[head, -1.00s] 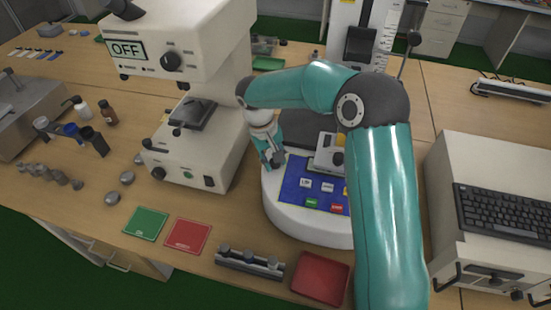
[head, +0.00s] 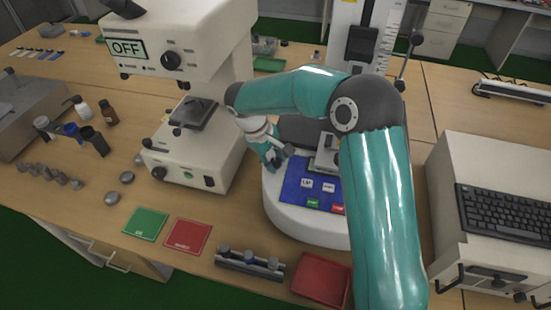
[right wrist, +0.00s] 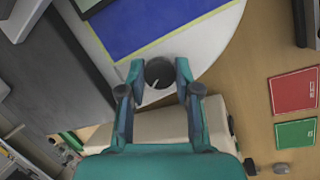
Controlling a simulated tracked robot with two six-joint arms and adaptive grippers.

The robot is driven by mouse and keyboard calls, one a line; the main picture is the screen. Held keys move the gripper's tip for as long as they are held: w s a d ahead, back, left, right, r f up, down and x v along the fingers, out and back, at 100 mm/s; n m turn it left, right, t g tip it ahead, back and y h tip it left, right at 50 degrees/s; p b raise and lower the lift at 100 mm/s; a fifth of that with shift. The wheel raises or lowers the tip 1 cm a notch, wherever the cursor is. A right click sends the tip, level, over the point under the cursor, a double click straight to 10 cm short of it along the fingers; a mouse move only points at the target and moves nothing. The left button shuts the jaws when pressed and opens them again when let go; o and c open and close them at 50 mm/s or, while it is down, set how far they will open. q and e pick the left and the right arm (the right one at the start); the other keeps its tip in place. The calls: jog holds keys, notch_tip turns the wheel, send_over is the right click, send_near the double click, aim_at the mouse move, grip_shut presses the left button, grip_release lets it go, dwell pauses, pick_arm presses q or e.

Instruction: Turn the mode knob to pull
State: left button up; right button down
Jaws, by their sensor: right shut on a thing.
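The mode knob (right wrist: 159,73) is a dark round knob with a white pointer line, seen in the right wrist view on the white round base (right wrist: 208,42) next to the blue panel (right wrist: 140,18). My right gripper (right wrist: 159,69) has its two fingers on opposite sides of the knob and is shut on it. In the head view my right gripper (head: 277,160) is at the left edge of the blue panel (head: 296,187) and hides the knob. The panel carries white labels, a green button and a red button. I cannot read a pull marking. My left gripper is out of view.
A white machine with an OFF display (head: 126,48) stands close to the left of my right gripper. A red tray (head: 321,279), a green card (head: 146,223) and a red card (head: 187,235) lie in front. A keyboard (head: 510,212) is at the right.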

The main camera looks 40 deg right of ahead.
jog(key=c, duration=0.8)
grip_release()
jog(key=v, duration=1.2)
jog(key=shift+f, duration=0.1)
